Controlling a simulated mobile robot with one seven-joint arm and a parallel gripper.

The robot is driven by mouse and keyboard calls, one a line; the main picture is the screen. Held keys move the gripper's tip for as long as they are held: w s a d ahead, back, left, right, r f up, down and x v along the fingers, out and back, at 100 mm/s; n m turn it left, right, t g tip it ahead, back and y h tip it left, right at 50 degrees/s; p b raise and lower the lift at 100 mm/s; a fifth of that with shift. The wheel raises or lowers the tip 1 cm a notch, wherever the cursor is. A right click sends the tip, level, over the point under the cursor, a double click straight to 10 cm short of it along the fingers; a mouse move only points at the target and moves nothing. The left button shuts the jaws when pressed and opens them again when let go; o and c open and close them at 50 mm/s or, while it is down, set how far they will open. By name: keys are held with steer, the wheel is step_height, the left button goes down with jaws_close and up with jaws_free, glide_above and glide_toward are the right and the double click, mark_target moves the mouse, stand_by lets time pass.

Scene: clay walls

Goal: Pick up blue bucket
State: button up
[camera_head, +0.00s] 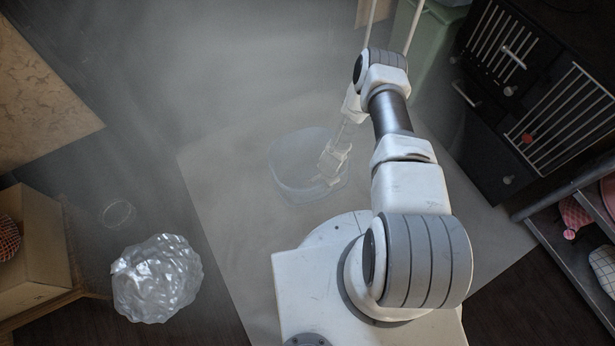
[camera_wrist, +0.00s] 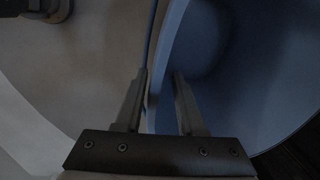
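The blue bucket (camera_head: 288,172) looks pale and see-through in the head view, standing on the light floor mat beyond my base. In the wrist view the bucket (camera_wrist: 245,75) is darker blue and fills the right side. My gripper (camera_head: 331,178) points down at the right part of the bucket. In the wrist view my gripper (camera_wrist: 160,73) is open, with its fingers apart. The bucket's rim and wall run between them: the left finger is outside, the right finger inside. A gap shows beside the wall. The bucket's underside is hidden.
A crumpled shiny clear object (camera_head: 157,278) and a small clear ring (camera_head: 118,214) lie on the dark floor at left. A cardboard box (camera_head: 35,245) is at the left edge. A green bin (camera_head: 430,45) and dark cabinet (camera_head: 540,90) stand at upper right. Open floor lies upper left.

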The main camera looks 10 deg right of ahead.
mark_target(323, 187)
steer(key=f+b, duration=0.1)
steer(key=f, duration=0.1)
steer(key=f+b, duration=0.1)
steer(key=f, duration=0.1)
steer(key=shift+w+a+f, duration=0.15)
steer(key=shift+a+f, duration=0.05)
steer(key=shift+f, duration=0.05)
jaws_close()
steer(key=shift+r, duration=0.1)
stand_by(1.0)
